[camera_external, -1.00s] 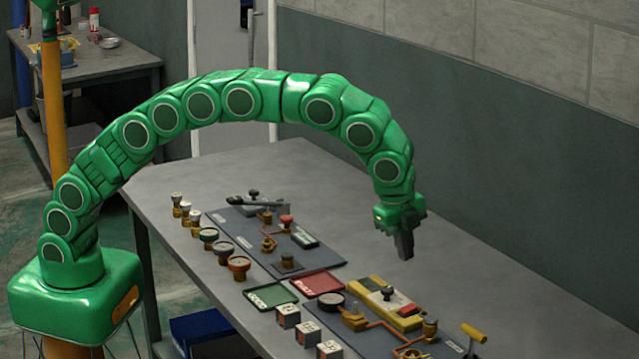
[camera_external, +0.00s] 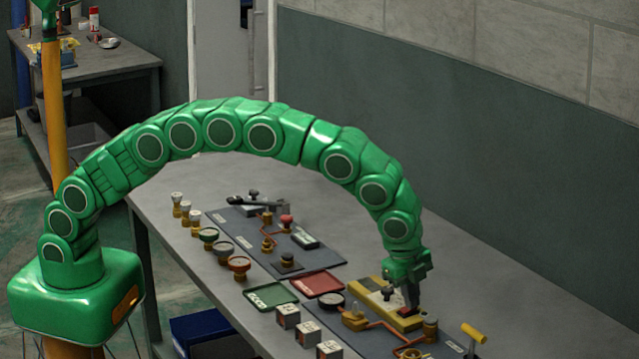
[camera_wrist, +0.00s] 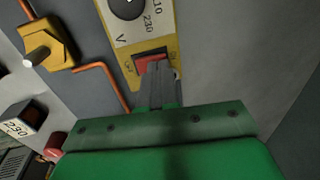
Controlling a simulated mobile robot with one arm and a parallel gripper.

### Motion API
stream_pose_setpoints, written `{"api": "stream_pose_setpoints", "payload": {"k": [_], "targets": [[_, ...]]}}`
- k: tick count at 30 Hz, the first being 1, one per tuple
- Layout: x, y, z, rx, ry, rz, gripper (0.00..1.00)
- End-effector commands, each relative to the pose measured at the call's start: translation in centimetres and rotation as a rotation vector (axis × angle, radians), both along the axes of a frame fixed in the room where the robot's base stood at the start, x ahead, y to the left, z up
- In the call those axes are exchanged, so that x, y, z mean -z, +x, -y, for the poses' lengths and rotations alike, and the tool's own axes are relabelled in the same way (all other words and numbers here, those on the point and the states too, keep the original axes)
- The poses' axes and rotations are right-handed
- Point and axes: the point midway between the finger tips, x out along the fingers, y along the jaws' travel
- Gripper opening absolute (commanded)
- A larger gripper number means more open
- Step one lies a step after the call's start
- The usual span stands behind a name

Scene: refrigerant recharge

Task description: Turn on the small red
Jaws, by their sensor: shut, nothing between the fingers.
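The small red switch (camera_wrist: 150,61) is a rocker set in the yellow box, just past my fingertips in the wrist view. In the external view it shows as a small red patch (camera_external: 405,311), mostly hidden behind my gripper. The yellow box (camera_external: 370,285) also has a white face with a black round knob (camera_wrist: 126,6) and the numbers 110 and 230. My gripper (camera_wrist: 160,70) is shut and empty, pointing down, with its tips overlapping the near edge of the switch. I cannot tell whether they touch it. In the external view my gripper (camera_external: 411,302) is low over the box's right end.
A brass valve block (camera_wrist: 47,45) and copper pipe lie beside the box. White number cubes (camera_external: 288,316), a red tray (camera_external: 317,283), a green tray (camera_external: 270,297) and several gauges stand near. A yellow-handled part (camera_external: 474,333) is at the right. The bench behind is clear.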

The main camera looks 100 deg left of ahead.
Motion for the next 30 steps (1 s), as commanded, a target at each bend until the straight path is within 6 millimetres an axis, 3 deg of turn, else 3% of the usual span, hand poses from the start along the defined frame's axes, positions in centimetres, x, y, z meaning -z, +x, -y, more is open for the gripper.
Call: {"api": "stream_pose_setpoints", "payload": {"k": [30], "targets": [[1.7, 0.5, -0.6, -0.002, -0.16, -0.17, 0.0]]}}
